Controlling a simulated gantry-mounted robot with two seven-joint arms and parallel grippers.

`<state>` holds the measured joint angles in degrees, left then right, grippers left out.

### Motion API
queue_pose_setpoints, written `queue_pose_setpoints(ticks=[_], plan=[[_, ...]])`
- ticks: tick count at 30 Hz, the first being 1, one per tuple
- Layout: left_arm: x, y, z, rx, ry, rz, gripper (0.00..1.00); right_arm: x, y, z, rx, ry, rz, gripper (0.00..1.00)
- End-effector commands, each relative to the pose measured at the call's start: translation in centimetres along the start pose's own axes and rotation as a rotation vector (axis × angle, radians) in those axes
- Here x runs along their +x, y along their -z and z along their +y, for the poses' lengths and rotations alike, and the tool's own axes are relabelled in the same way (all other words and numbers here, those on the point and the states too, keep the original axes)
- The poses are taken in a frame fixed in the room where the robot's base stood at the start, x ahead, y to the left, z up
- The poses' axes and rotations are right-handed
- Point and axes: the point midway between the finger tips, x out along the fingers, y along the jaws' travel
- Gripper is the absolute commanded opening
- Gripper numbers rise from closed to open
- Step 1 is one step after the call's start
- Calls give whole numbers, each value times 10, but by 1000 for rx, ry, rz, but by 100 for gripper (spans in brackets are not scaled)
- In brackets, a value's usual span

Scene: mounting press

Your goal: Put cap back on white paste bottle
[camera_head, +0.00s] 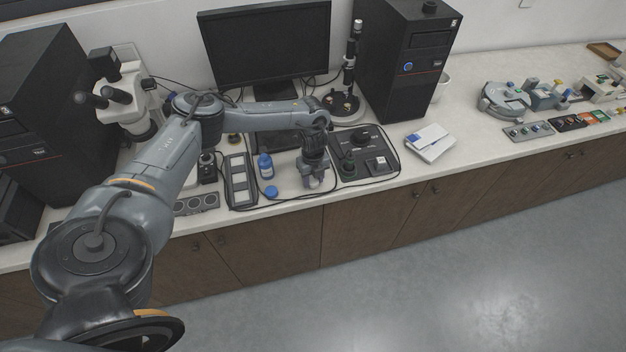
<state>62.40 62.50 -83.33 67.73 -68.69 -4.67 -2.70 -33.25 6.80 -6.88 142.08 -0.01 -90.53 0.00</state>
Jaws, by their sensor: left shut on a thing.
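My left gripper (314,184) points down over the counter, at the right part of a pale tray area. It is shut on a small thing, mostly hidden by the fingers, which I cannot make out. A blue bottle (266,168) stands upright to the gripper's left. A round blue cap-like piece (271,191) lies in front of that bottle, apart from it and from the gripper. I cannot clearly pick out a white paste bottle. My right gripper is not in view.
A black control box (362,140) with knobs is close on the gripper's right. A dark slotted tray (240,182) lies left of the blue bottle. A white-and-blue box (430,142) lies farther right.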

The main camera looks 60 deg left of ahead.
Motion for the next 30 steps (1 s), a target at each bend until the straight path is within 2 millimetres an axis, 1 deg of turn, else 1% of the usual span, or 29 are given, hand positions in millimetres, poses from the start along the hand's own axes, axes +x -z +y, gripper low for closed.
queue_pose_setpoints(ticks=[5,6,7,12,18,22,24,30], plan=[[-24,-1,-1,0,5,-1,16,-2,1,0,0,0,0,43],[-32,-1,-1,1,5,-1,16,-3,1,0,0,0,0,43],[-37,2,-1,3,5,0,16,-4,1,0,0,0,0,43],[-57,41,-1,7,3,1,16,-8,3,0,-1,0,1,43],[-79,79,-2,6,2,0,16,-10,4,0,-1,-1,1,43],[-90,97,-2,5,3,0,16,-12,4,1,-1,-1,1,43],[-96,104,-2,4,3,0,16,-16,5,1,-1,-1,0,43],[-101,115,-2,0,2,-1,16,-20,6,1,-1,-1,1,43]])
